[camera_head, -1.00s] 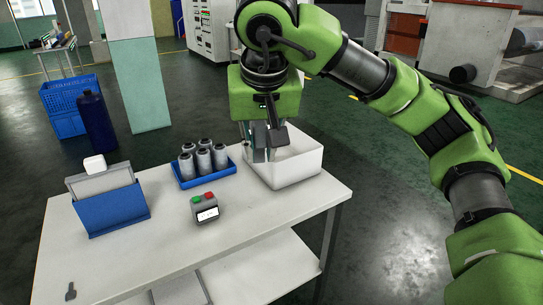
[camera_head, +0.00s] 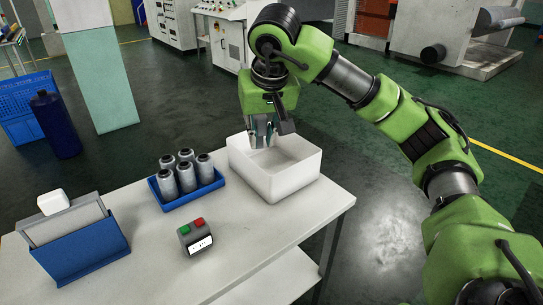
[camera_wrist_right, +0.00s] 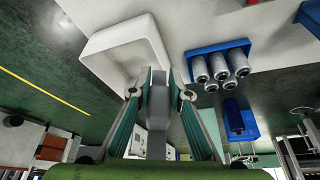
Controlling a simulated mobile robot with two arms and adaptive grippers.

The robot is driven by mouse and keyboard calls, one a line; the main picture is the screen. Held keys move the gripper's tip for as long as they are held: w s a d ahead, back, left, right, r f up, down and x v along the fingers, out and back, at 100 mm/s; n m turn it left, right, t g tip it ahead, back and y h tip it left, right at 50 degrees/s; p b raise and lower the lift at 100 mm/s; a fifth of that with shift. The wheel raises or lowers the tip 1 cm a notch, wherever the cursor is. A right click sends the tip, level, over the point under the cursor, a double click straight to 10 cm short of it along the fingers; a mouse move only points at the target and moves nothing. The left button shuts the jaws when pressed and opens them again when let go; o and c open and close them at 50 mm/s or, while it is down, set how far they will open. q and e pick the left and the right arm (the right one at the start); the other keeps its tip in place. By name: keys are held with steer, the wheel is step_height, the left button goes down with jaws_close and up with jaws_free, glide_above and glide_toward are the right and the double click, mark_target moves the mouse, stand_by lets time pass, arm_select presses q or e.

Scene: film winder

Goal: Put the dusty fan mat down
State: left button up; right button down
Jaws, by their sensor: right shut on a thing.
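My right gripper (camera_head: 264,140) points down over the back left part of the white bin (camera_head: 290,184). In the right wrist view its two fingers (camera_wrist_right: 159,95) close on a narrow grey piece (camera_wrist_right: 156,118), which I take to be the dusty fan mat. The fingers hide part of it, and its full shape cannot be made out. In the head view it cannot be told apart from the fingers. The bin also shows beyond the fingertips in the wrist view (camera_wrist_right: 105,55). My left gripper is not in view.
The bin stands on the white table (camera_head: 150,240) near its right end. Left of it are a blue tray (camera_head: 192,200) of several grey cylinders, a small box with green and red buttons (camera_head: 195,240), and a blue holder (camera_head: 85,252) with grey panels.

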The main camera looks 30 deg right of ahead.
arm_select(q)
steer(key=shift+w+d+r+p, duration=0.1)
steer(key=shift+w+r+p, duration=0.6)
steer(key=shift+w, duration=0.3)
arm_select(e)
steer(key=w+d+f, duration=0.1)
steer(key=d+f, duration=0.2)
steer(key=f, duration=0.4)
steer(key=shift+w+d+f, duration=0.15)
steer(key=shift+d+f, duration=0.05)
steer(key=shift+f, duration=0.15)
steer(key=shift+f+b, duration=0.5)
steer(key=shift+f, duration=0.05)
steer(key=c, duration=1.9)
jaws_free()
steer(key=shift+r, duration=0.1)
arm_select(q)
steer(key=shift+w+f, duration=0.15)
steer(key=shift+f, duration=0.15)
